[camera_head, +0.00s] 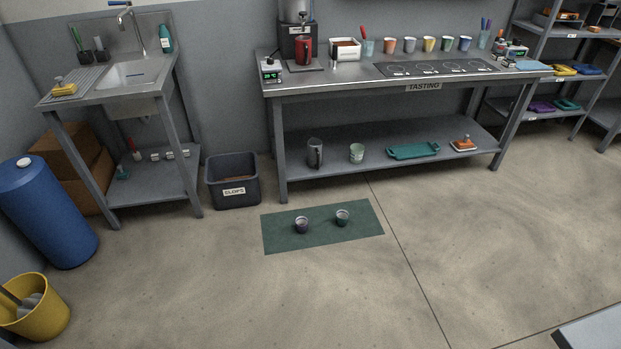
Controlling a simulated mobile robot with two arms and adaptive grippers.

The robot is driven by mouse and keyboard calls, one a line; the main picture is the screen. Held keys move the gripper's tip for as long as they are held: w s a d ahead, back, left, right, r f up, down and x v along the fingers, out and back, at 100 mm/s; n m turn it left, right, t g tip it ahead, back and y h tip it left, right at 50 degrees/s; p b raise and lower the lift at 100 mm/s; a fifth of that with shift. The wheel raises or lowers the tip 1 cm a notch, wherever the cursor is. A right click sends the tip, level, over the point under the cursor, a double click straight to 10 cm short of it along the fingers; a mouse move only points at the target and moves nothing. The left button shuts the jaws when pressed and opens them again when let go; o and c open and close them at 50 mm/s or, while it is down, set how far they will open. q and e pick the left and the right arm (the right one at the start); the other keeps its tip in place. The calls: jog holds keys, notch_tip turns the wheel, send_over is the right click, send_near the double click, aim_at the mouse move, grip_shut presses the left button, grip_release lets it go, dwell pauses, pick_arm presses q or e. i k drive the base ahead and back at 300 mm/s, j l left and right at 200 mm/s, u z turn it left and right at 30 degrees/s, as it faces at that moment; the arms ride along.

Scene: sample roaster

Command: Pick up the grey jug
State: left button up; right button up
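The grey jug (315,152) stands upright on the lower shelf of the tasting table, near its left end. A patterned light cup (356,153) stands to its right on the same shelf. The tabletop is above the jug, and its front side is open to view. Neither of my grippers shows in the head view.
A dark bin (233,181) stands left of the table. A green mat (323,226) with two small cups lies on the floor in front. A teal tray (413,150) and an orange-and-white item (463,144) share the shelf. Open floor lies right of the mat.

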aim_at(314, 145)
jog(key=i+l+u, duration=0.15)
jog(key=i+l, duration=0.5)
jog(key=i, duration=0.05)
